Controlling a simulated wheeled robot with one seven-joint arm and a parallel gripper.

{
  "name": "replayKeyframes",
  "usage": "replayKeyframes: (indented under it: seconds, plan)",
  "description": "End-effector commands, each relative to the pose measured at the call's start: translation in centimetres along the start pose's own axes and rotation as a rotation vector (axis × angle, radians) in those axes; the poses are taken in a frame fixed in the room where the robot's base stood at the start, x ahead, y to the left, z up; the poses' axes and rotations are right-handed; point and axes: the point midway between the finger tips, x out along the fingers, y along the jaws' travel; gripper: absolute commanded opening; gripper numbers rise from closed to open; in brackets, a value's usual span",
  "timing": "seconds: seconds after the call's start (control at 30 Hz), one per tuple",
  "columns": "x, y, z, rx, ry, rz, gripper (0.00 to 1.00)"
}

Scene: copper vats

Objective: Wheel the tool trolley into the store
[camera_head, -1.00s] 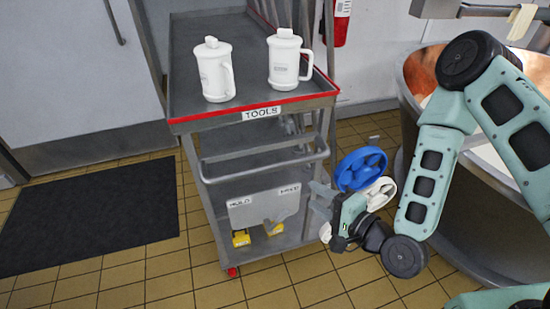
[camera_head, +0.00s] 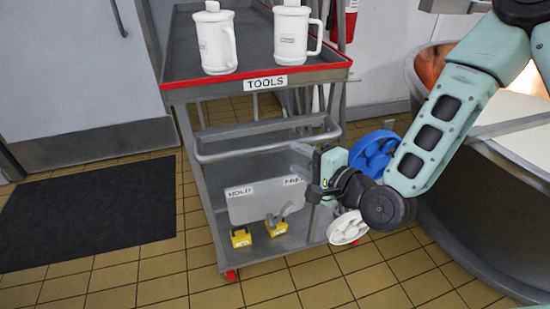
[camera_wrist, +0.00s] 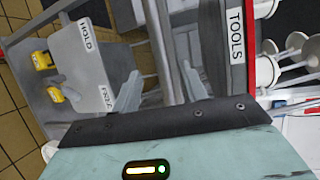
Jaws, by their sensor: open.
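The grey tool trolley (camera_head: 310,77) has a red-edged top tray and a "TOOLS" label. Its push bar (camera_head: 240,154) runs across the near end. Below is a plate (camera_head: 262,205) labelled HOLD on the left and, partly hidden, apparently FREE on the right. Two yellow pedals (camera_head: 241,238) sit beneath the plate. My gripper (camera_head: 301,162) is open at the right end of the push bar. In the wrist view a bar (camera_wrist: 162,50) passes between the two spread fingers (camera_wrist: 160,88); contact is not clear. A doorway marked as the store is not seen.
Two white lidded mugs (camera_head: 216,42) stand on the tray. A dark mat (camera_head: 90,212) lies before a pale closed door (camera_head: 60,70) at left. A copper-lined vat (camera_head: 465,210) is close on the right.

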Motion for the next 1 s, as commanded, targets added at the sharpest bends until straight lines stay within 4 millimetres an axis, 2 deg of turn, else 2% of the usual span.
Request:
replayKeyframes:
  seconds: [0.2, 0.4, 0.6, 0.87, 0.97, 1.0]
  plan:
    - [4.5, -0.2, 0.1, 0.001, -0.001, -0.002, 0.43]
    - [7.5, -0.1, 0.0, 0.000, 0.000, -0.001, 0.43]
    - [8.8, 0.0, 0.0, 0.000, -0.001, 0.001, 0.43]
    - [8.9, 0.0, 0.0, 0.001, 0.000, 0.001, 0.43]
    - [8.9, 0.0, 0.0, 0.001, 0.000, 0.001, 0.21]
    - [8.9, 0.0, 0.0, 0.000, 0.000, 0.001, 0.10]
